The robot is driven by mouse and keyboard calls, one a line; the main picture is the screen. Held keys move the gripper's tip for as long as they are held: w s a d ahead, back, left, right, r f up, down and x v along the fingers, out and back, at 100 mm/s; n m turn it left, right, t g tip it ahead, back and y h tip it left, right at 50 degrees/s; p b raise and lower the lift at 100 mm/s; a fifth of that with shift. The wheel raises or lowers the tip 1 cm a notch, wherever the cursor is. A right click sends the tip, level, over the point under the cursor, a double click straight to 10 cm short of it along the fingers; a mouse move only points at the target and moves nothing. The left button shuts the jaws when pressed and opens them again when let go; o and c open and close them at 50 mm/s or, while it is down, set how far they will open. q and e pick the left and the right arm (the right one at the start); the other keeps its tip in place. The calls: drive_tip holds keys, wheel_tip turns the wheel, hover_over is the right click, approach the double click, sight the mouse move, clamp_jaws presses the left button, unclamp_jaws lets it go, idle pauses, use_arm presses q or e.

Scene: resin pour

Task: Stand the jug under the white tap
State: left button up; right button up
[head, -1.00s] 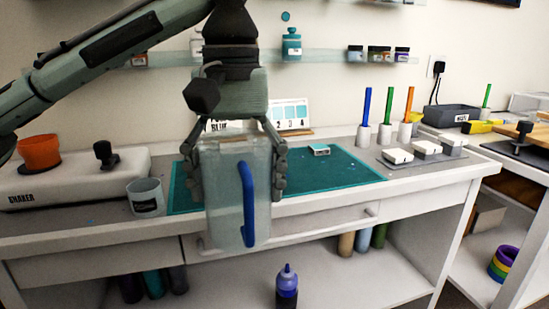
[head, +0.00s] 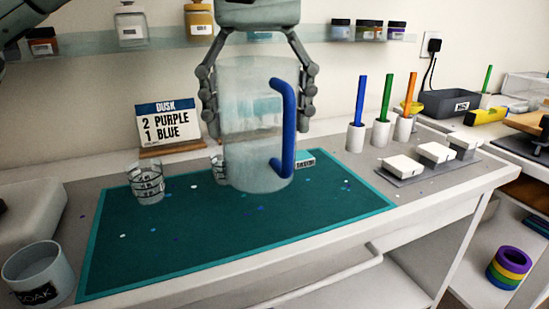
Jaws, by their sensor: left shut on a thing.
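The jug (head: 243,150) is a tall, frosted clear vessel with a blue handle on its right side. My left gripper (head: 258,108) is shut on it, one finger on each side near the top. The jug is upright over the green mat (head: 200,240); I cannot tell whether its base touches the mat. A white-labelled bottle (head: 131,27) stands on the wall shelf to the left of the jug. I cannot make out a white tap. My right gripper is not in view.
A clear measuring cup (head: 147,184) stands on the mat at left; another small cup (head: 217,168) is partly behind the jug. A card (head: 168,122) stands behind them. Coloured sticks in white holders (head: 355,138) and white blocks stand right. The mat's front is clear.

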use_arm(q)
drive_tip(key=w+d+f, duration=0.2)
drive_tip(key=w, duration=0.1)
drive_tip(key=w+d+f, duration=0.1)
drive_tip(key=shift+w+d+f, duration=0.1)
drive_tip(key=shift+w, duration=0.1)
drive_tip(key=shift+w+f, duration=0.1)
drive_tip(key=shift+f, duration=2)
drive_tip(key=shift+f, duration=0.1)
drive_tip(key=o, duration=1.6)
